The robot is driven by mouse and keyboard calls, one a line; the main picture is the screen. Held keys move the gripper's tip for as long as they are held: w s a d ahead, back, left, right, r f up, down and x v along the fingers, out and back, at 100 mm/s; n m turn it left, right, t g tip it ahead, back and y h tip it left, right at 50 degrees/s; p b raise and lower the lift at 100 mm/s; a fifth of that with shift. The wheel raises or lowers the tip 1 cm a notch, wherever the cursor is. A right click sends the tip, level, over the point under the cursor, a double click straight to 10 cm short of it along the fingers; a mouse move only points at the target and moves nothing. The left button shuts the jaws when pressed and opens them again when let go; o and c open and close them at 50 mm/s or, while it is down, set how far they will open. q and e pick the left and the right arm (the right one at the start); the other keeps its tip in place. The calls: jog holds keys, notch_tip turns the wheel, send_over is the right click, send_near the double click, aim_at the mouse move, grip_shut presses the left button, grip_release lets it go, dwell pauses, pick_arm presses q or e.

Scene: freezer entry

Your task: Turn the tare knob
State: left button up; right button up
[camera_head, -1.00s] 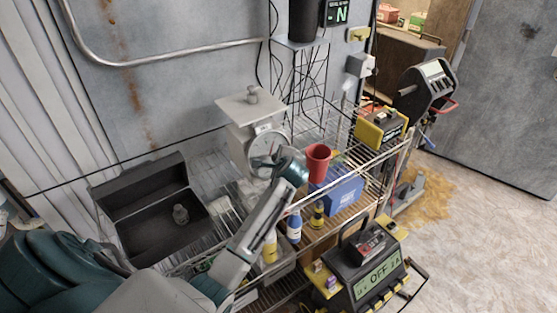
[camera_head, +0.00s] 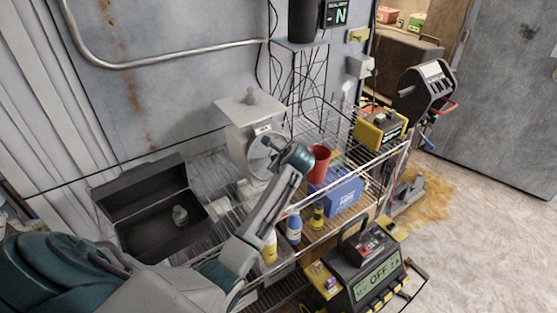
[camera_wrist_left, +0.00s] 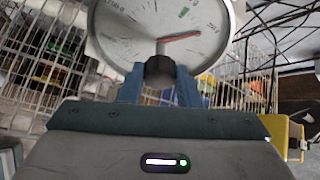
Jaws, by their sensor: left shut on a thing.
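The dark tare knob (camera_wrist_left: 159,68) sits at the dial's near edge. My left gripper (camera_wrist_left: 160,88) has its blue fingers on either side of the knob, shut on it. In the head view my left gripper (camera_head: 277,150) is in front of the dial and hides the knob. My right gripper is not in view.
An open black case (camera_head: 148,208) holding a grey weight (camera_head: 180,215) lies left of the scale. A red cup (camera_head: 319,162) and blue box (camera_head: 340,190) stand close to the right of my gripper. A wire rack (camera_head: 298,85) rises behind. Bottles (camera_head: 293,229) stand below.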

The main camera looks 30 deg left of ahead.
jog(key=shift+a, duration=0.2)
pick_arm(q)
jog(key=o, duration=1)
jog(key=shift+c, duration=0.2)
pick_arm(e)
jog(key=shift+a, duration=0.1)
pick_arm(q)
jog(key=b+v, duration=0.3)
jog(key=v, duration=0.7)
jog(key=shift+d+r+b, duration=0.2)
jog(key=shift+r+b, duration=0.1)
jog(key=shift+b, duration=0.05)
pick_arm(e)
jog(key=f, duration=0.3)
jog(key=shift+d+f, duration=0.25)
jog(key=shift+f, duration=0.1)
pick_arm(q)
jog(key=shift+s, duration=0.1)
